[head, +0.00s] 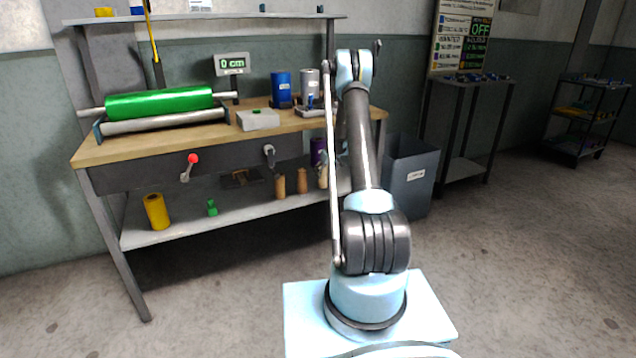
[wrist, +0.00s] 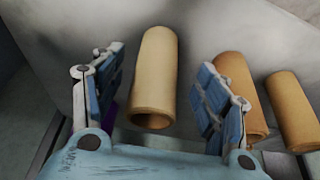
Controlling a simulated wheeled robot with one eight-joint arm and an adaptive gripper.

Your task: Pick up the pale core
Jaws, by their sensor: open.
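The pale core (wrist: 157,72) is a hollow cream-tan tube in the middle of the wrist view. My gripper (wrist: 161,62) is open, with one finger on each side of the core and gaps visible on both sides. Whether the fingers reach down to its depth is hard to tell. In the head view the pale core (head: 323,178) seems to be the rightmost tube on the bench's lower shelf, partly hidden by my arm. My gripper is hidden in the head view.
Two darker tan cores, one (wrist: 240,92) partly behind the right finger and another (wrist: 292,110), stand close by. A purple roll (head: 318,150) is near. The lower shelf (head: 185,234) also holds a yellow roll (head: 156,211) and a small green item (head: 212,208). A grey bin (head: 408,178) stands right.

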